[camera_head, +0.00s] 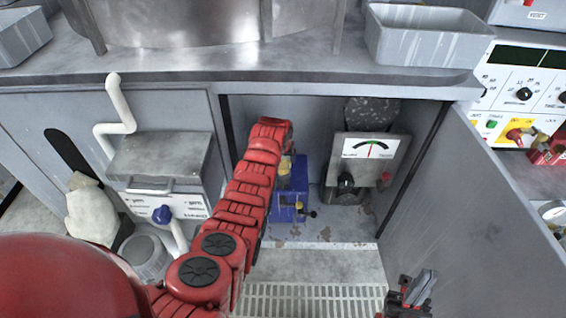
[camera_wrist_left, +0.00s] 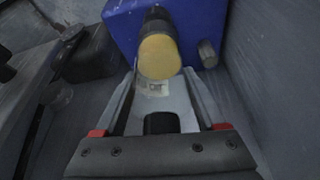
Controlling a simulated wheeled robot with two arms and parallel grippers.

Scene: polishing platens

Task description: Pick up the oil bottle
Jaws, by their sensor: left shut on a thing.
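My right gripper (camera_head: 410,293) is at the bottom right of the head view, outside the cabinet and away from the bottle. Its finger gap is not clear.
The open cabinet door (camera_head: 480,215) bounds the right side. A worktop (camera_head: 220,95) runs above the opening.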

